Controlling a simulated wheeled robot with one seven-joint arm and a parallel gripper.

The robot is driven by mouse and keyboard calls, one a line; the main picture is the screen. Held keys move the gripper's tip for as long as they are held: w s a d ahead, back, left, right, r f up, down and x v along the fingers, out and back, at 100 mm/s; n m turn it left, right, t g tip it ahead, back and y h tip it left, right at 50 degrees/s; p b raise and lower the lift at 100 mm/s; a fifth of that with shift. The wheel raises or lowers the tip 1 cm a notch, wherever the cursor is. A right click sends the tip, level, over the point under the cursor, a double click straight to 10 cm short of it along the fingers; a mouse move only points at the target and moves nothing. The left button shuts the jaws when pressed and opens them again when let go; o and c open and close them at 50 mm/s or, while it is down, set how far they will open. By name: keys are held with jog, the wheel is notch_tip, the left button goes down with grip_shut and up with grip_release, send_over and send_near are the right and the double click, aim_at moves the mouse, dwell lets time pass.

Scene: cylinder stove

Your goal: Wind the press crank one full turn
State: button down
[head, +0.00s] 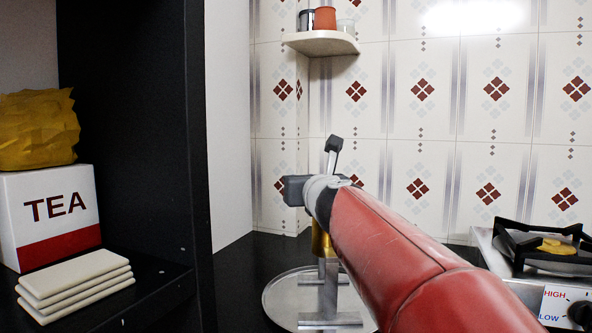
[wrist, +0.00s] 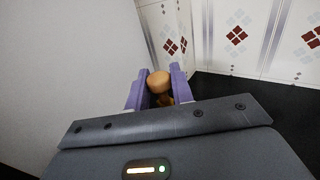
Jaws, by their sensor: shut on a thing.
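The press shows in the head view as a brass body (head: 321,243) on a grey metal stand (head: 328,278), partly covered by my red arm. In the wrist view, my gripper (wrist: 157,76) has its two purple fingers on either side of a round wooden knob (wrist: 159,83), which looks like the handle of the press crank. The fingers are shut on it. A bit of yellow metal shows just below the knob. The rest of the crank is hidden by my gripper and arm, so its angle cannot be told.
The stand is over a round silver tray (head: 280,298) on the black counter. A black-sided shelf at left holds a TEA box (head: 52,212) and stacked white slabs (head: 75,280). A stove (head: 487,262) stands at right. A small corner shelf (head: 320,43) is above.

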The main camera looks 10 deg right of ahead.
jog(key=shift+w+d+r+m+h, duration=0.15)
jog(key=shift+d+r+m+h, duration=0.1)
jog(key=shift+m+h, duration=0.3)
jog(key=h, duration=0.1)
jog(key=m+h, duration=0.1)
jog(key=shift+w+d+f+h+b, duration=0.1)
jog(key=shift+w+f+h+b, duration=0.1)
jog(key=shift+f+h+b, duration=0.15)
jog(key=d+m+g+h, duration=0.7)
jog(key=m+g+h, duration=0.7)
jog(key=m+g, duration=0.2)
jog(key=shift+s+r+g+p, duration=0.15)
jog(key=shift+s+g+p, duration=0.25)
jog(key=shift+g, duration=0.9)
jog(key=shift+s+d+m, duration=0.1)
jog(key=shift+m, duration=0.15)
jog(key=c, duration=1.3)
grip_release()
jog(key=shift+o, duration=0.2)
